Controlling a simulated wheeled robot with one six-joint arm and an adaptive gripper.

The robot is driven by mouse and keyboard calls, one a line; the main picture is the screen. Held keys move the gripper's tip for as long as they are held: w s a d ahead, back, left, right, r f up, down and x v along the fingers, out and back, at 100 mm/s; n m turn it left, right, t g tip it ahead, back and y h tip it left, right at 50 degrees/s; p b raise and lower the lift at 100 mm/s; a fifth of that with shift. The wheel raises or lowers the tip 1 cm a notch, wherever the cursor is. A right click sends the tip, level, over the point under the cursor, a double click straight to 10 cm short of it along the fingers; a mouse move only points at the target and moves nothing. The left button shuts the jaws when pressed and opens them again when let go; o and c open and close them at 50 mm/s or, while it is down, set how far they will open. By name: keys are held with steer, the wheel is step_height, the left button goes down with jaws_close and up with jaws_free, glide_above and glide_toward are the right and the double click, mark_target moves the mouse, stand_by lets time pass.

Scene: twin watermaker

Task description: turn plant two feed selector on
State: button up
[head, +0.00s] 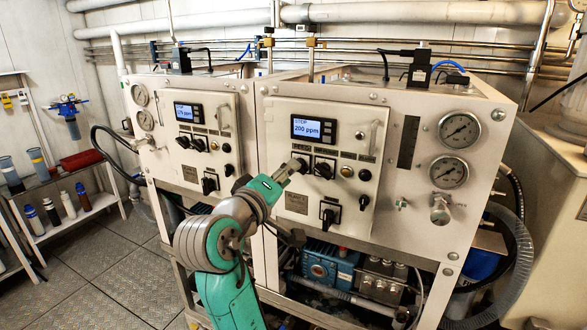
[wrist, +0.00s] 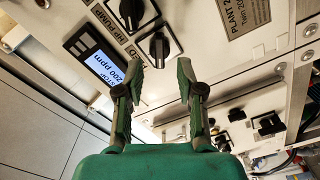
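The plant two panel (head: 375,140) is on the right cabinet, with a display (head: 313,128) reading STOP and 200 ppm. Two black rotary knobs sit under the display. The right knob (head: 325,168) is beside an HP PUMP label in the wrist view. My gripper (wrist: 158,68) is open and empty, its fingers either side of the left knob; contact cannot be told.
A larger black switch (head: 330,215) sits lower on the same panel. Gauges (head: 460,130) and a valve (head: 440,208) are to its right. The left cabinet has a similar panel (head: 205,140). A bottle shelf (head: 80,215) stands far left, with clear floor (head: 110,270) before it.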

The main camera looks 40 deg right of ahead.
steer(key=shift+x, duration=2.05)
jaws_close()
